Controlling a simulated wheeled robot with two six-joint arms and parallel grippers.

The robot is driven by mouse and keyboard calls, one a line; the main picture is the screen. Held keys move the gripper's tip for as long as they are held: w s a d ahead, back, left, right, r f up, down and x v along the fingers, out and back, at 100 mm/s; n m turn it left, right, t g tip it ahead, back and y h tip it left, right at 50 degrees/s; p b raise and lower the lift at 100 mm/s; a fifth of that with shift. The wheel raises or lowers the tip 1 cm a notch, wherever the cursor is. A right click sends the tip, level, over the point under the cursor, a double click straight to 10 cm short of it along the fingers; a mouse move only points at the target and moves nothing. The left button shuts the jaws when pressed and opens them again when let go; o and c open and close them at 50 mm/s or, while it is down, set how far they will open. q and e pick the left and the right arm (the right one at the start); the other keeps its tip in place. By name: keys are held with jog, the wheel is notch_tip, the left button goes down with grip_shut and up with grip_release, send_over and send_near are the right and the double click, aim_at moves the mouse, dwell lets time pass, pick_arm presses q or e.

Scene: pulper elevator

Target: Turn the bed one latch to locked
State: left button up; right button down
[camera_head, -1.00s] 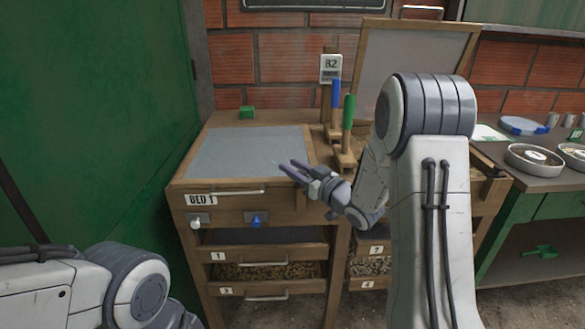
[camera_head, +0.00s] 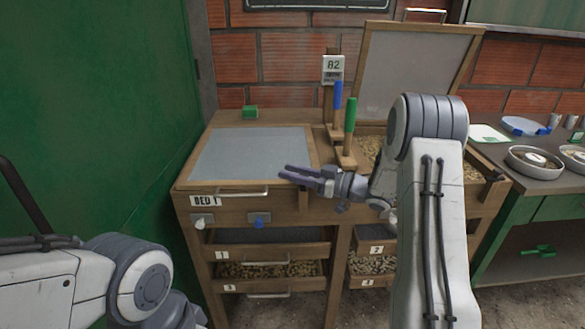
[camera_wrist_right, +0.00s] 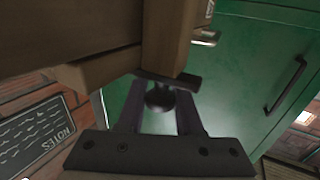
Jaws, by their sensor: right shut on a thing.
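The bed one cabinet (camera_head: 240,201) has a wooden-framed grey lid (camera_head: 245,155), lying flat, and a "BED 1" label. My right gripper (camera_head: 284,171) is at the right front corner of this bed, roughly level. In the right wrist view, a dark bar (camera_wrist_right: 182,80) with a round dark knob (camera_wrist_right: 160,96), seemingly the bed one latch, is against the wooden edge. The knob sits between the two purple fingers of my right gripper (camera_wrist_right: 158,112), which are shut on it. In the head view the gripper hides the latch. My left gripper is out of view; only its arm shows.
Bed two's lid (camera_head: 411,85) stands open at the right, with a dark latch (camera_head: 496,176) at its front corner. Blue (camera_head: 337,95) and green (camera_head: 350,114) handles stand between the beds. White (camera_head: 203,221) and blue (camera_head: 259,221) knobs are on bed one's front.

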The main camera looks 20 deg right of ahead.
jog(key=shift+s+n+g+y, duration=0.1)
jog(key=shift+n+g+y, duration=0.4)
jog(key=shift+g, duration=0.1)
jog(key=c, duration=0.6)
grip_release()
jog(key=v, duration=1)
jog(key=shift+s+d, duration=0.1)
jog(key=shift+d, duration=0.1)
